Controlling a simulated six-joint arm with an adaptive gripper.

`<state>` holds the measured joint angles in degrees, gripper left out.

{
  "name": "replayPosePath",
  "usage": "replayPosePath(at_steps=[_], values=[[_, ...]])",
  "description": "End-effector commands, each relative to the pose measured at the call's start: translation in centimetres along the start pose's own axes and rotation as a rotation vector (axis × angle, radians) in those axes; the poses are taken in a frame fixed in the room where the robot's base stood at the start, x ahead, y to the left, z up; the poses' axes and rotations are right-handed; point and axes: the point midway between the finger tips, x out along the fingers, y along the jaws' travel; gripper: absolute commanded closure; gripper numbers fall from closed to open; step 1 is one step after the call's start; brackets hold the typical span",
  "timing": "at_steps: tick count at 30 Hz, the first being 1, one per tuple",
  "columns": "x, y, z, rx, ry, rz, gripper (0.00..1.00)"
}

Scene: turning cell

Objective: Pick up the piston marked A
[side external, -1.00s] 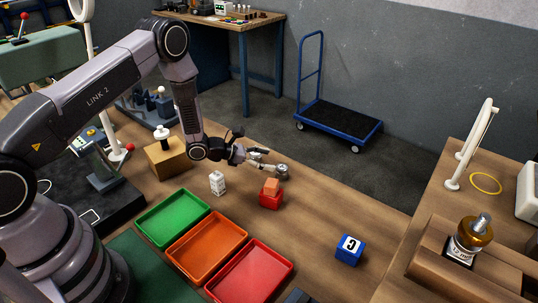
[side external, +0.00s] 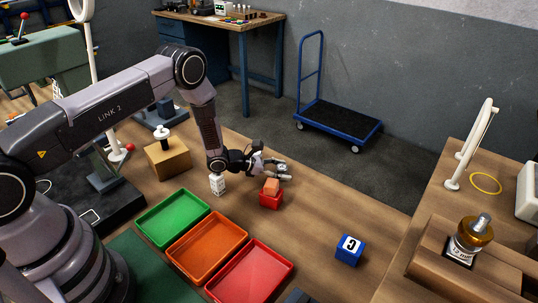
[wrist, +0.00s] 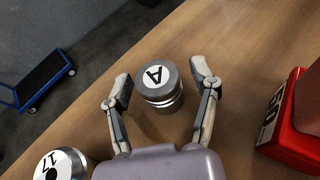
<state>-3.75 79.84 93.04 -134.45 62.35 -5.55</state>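The piston marked A (wrist: 158,84) is a short silver cylinder with a white top label, standing on the wooden table in the wrist view. My gripper (wrist: 162,90) is open, with one finger on each side of the piston and gaps showing between fingers and piston. In the side external view my gripper (side external: 283,171) is low near the table's back edge, and the piston cannot be made out clearly there. A second silver cylinder (wrist: 62,163) with a white label, apparently reading 17, is at the lower left of the wrist view.
A red block (side external: 270,201) with an orange block (side external: 271,186) on it stands close to my gripper. Green (side external: 143,232), orange (side external: 172,254) and red (side external: 210,288) trays lie in front. A blue C block (side external: 349,251) stands right.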

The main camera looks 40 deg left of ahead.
Motion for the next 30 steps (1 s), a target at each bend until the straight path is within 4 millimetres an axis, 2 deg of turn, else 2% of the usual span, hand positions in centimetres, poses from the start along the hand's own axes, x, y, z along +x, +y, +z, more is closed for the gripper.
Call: replayPosePath(at_steps=[2,12,23,28,30], values=[[0.0,0.0,0.0,0.000,0.000,0.000,0.54],[0.0,0.0,0.0,0.000,0.000,0.000,0.99],[-0.2,0.0,0.4,0.001,-0.001,0.000,1.00],[-0.9,0.1,2.5,0.003,-0.004,0.001,1.00],[-2.0,-0.2,3.6,0.001,-0.003,0.001,1.00]])
